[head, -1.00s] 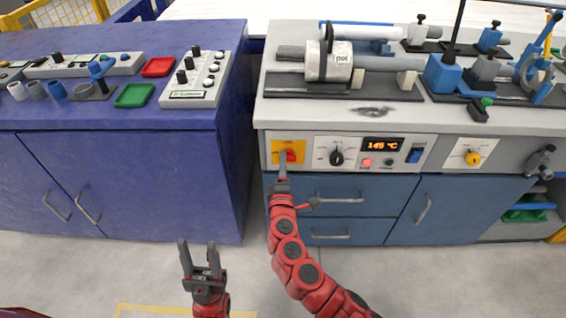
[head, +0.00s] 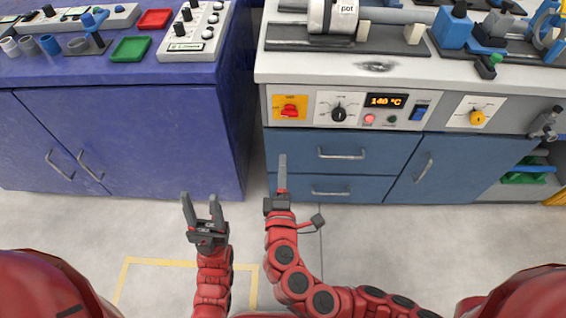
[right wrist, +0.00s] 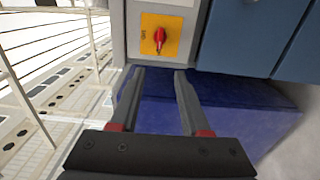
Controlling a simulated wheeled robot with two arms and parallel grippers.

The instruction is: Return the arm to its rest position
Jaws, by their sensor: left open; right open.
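My right gripper (head: 282,175) is in front of the blue drawers, below the control panel, and touches nothing in the head view. In the right wrist view its two fingers (right wrist: 160,82) are apart with nothing between them. The red switch (head: 290,109) on its yellow plate is clear of the gripper; it also shows ahead of the fingers in the right wrist view (right wrist: 160,38). My left gripper (head: 203,208) is open and empty over the floor, pointing toward the blue cabinet.
The blue cabinet (head: 120,135) stands at left with trays and a switch box on top. The grey bench (head: 350,72) at right carries a pot and clamps; its display (head: 387,101) reads 140 °C. Open floor (head: 400,240) lies in front of both.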

